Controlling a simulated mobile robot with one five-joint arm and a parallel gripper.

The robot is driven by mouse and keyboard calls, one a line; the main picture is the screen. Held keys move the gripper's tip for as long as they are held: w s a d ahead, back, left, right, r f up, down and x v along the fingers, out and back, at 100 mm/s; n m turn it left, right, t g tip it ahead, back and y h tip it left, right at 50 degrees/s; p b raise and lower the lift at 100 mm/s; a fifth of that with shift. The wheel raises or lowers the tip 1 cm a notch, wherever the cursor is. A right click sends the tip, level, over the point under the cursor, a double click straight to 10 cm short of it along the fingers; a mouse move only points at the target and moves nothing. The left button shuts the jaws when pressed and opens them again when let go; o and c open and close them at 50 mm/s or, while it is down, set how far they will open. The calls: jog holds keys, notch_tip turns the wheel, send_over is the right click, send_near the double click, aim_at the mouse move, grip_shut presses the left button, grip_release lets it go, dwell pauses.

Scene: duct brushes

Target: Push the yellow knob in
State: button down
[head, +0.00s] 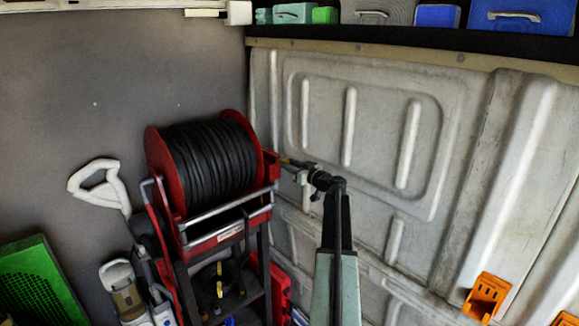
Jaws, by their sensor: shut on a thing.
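The yellow knob (285,161) shows as a small yellow-orange bit at the right side of the red hose reel (262,160). My gripper (293,166) reaches in from the right, at the end of my dark arm, with its tip at the knob. It appears shut on the knob. The fingers are small in this view and hide part of the knob, so how far it sticks out is hard to tell. Black hose is wound on the reel.
The reel sits on a red and black frame with a silver bar (228,216). A pale ribbed van wall (380,130) stands close behind my arm. A white-handled tool (100,185) and a green crate (35,280) are at left. An orange bracket (486,297) is at lower right.

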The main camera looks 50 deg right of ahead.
jog(key=shift+w+d, duration=0.1)
jog(key=shift+w, duration=1.1)
jog(key=shift+r, duration=0.1)
jog(key=c, duration=1.1)
grip_release()
jog(key=shift+w, duration=0.1)
jog(key=s, duration=0.8)
jog(key=shift+a, duration=0.3)
